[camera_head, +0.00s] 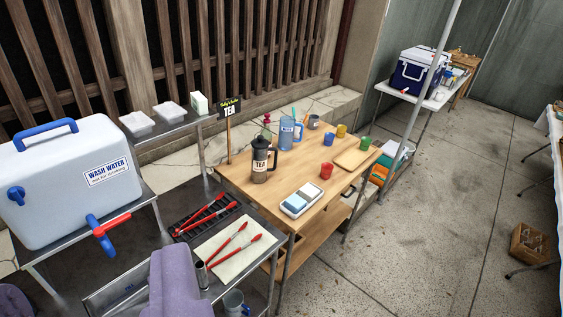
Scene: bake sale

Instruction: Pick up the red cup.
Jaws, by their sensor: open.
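The red cup (326,171) is small and stands upright on the light wooden table (265,195), near its front right part. My gripper does not show in this view.
On the table stand a tea press (261,162), a blue pitcher (287,134), a blue cup (328,139), a yellow cup (341,131), a green cup (365,143) and a board (352,159). A wash water container (62,182) and red tongs (232,240) are at left. The floor (420,225) at right is mostly free.

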